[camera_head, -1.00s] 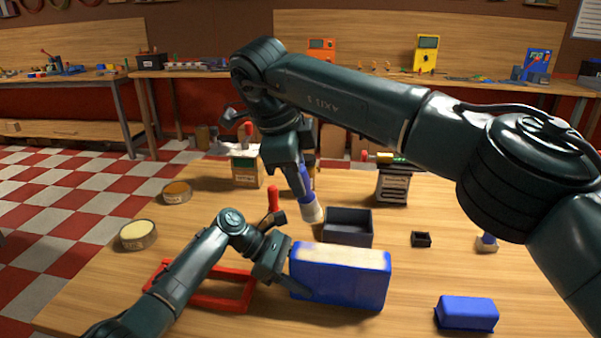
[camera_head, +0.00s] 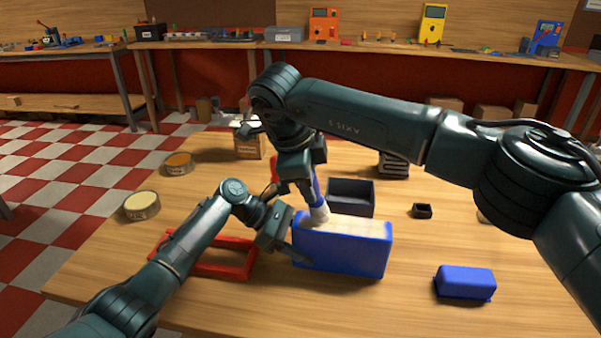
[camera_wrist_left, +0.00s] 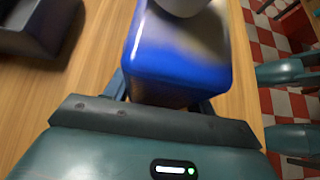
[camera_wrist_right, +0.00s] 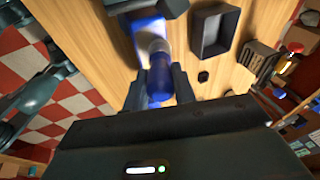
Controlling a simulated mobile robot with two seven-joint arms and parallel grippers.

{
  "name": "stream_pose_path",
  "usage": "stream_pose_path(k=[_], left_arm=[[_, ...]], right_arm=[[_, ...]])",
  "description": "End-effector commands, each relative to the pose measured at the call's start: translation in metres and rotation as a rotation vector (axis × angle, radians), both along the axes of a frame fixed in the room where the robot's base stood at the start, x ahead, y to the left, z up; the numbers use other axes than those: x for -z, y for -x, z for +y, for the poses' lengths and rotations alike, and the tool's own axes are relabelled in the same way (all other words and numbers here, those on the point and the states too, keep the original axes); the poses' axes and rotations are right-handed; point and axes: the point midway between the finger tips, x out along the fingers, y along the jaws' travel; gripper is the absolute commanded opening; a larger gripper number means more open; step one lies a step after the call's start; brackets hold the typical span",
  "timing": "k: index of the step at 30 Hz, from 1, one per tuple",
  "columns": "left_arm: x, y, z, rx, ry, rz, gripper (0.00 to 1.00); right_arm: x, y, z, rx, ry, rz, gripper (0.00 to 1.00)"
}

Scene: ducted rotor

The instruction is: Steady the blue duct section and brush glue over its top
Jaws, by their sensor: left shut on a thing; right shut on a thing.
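The blue duct section (camera_head: 340,250) stands upright on the table, with a pale, cream-coloured coating along its top. My left gripper (camera_head: 290,245) is shut on its left end; the left wrist view shows the duct (camera_wrist_left: 180,75) between the fingers. My right gripper (camera_head: 307,185) is shut on a blue-handled brush (camera_head: 317,195). The brush's pale bristle end is at the left part of the duct's top and seems to touch it. The blue handle also shows between the fingers in the right wrist view (camera_wrist_right: 160,82).
A dark open box (camera_head: 351,194) stands just behind the duct. A red frame (camera_head: 215,270) lies left of it, partly under my left arm. Two round tins (camera_head: 141,206) sit at left.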

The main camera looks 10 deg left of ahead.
Motion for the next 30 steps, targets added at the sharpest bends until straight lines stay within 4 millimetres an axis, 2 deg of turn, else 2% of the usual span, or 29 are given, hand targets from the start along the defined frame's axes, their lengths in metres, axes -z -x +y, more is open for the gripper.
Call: stream_pose_path(k=[8, 22, 25, 30], left_arm=[[0.0, 0.0, 0.0, 0.0, 0.001, 0.0, 0.35], [0.0, 0.0, 0.0, 0.0, 0.001, 0.0, 0.35], [-0.001, 0.0, 0.0, 0.0, 0.001, 0.0, 0.35], [0.0, 0.0, 0.0, 0.0, 0.001, 0.0, 0.35]], right_arm=[[0.0, 0.001, -0.027, -0.001, 0.0, 0.002, 0.04], [-0.001, 0.0, 0.018, -0.001, 0.0, -0.001, 0.04], [-0.019, -0.001, 0.016, 0.001, -0.002, -0.003, 0.04], [-0.033, 0.0, 0.016, -0.001, -0.001, -0.001, 0.04]])
